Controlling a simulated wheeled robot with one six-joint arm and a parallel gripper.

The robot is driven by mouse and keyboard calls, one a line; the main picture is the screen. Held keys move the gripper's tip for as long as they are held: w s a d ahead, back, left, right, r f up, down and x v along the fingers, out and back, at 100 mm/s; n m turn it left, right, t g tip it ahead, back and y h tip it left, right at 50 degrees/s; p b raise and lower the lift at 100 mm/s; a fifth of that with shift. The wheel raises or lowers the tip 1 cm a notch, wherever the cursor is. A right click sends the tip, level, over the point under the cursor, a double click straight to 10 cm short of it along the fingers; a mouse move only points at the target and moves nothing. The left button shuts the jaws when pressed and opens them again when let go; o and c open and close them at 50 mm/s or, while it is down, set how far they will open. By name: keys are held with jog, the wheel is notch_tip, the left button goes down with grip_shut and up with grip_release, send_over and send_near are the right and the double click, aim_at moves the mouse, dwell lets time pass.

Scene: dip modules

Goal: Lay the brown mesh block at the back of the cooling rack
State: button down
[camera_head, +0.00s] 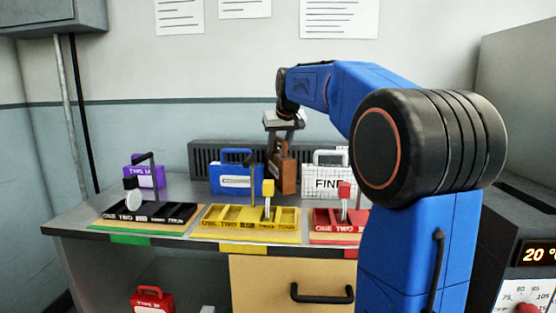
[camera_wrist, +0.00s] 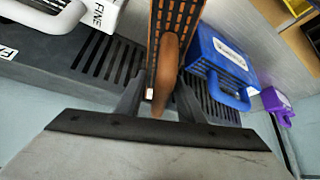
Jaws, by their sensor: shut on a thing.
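The brown mesh block (camera_head: 285,177) hangs upright by its handle from my gripper (camera_head: 282,138), between the blue block and the white block. In the wrist view my gripper (camera_wrist: 160,102) is shut on the brown handle, and the block's dark mesh face (camera_wrist: 178,28) shows beyond it. The cooling rack (camera_head: 202,157) is the long dark grey slotted unit along the wall. Its slotted top (camera_wrist: 62,82) also shows in the wrist view, around the block. I cannot tell whether the block touches the rack.
A blue block (camera_head: 236,178), a white block marked FINE (camera_head: 327,182) and a purple block (camera_head: 146,178) stand by the rack. Black (camera_head: 150,214), yellow (camera_head: 248,224) and red (camera_head: 335,225) trays with upright levers line the front of the bench.

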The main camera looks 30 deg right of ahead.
aim_at(279, 152)
jog(key=shift+f, duration=2.05)
jog(key=c, duration=1.5)
grip_release()
jog(key=v, duration=1.2)
